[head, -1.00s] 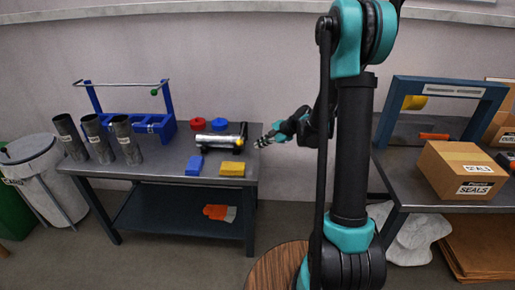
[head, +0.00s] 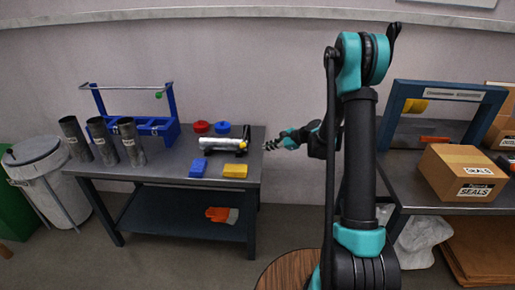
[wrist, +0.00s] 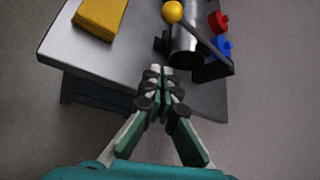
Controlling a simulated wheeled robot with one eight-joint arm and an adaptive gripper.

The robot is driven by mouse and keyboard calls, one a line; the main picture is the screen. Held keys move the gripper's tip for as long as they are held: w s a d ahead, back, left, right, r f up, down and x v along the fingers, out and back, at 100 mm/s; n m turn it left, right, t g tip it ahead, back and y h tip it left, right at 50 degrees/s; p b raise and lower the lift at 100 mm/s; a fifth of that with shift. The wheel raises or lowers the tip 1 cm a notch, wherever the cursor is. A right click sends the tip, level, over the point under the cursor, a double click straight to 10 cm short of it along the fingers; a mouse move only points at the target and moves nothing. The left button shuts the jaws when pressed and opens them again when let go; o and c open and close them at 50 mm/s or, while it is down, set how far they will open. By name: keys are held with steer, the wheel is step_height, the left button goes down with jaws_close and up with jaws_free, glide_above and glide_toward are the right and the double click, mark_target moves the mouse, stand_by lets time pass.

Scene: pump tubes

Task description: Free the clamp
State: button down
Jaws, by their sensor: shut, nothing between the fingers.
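The clamp holder on the left workbench bears a silver tube (head: 211,144) lying on its side, with dark parts at its right end. In the wrist view the tube (wrist: 186,38) has its open dark end toward me. A yellow ball knob (wrist: 172,12) is left of the tube and a black bar (wrist: 216,52) runs along its right side. I cannot tell whether the clamp is fastened. My gripper (head: 267,146) is just off the bench's right edge, apart from the clamp. In the wrist view its fingers (wrist: 161,72) are together and empty, in front of the tube's near end.
Red (head: 201,127) and blue (head: 222,128) knobbed pieces sit behind the tube. Several dark tubes (head: 131,143) and a blue rack (head: 153,128) stand left. A box (head: 462,172) is on the right bench.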

mark_target(245, 136)
steer(key=x, duration=0.9)
steer(key=shift+w+a+f, duration=0.1)
steer(key=shift+a+f, duration=0.15)
steer(key=shift+a, duration=0.05)
steer(key=shift+s+a+r, duration=0.1)
steer(key=shift+s+r, duration=0.2)
steer(key=shift+r, duration=0.25)
steer(key=shift+s+a+r, duration=0.1)
steer(key=shift+s+r, duration=0.2)
steer(key=shift+r, duration=0.2)
steer(key=shift+s+a+r, duration=0.15)
steer(key=shift+r, duration=0.25)
steer(key=shift+s+a+r, duration=0.15)
steer(key=shift+s+r, duration=0.05)
steer(key=shift+r, duration=0.15)
steer(key=shift+r, duration=0.1)
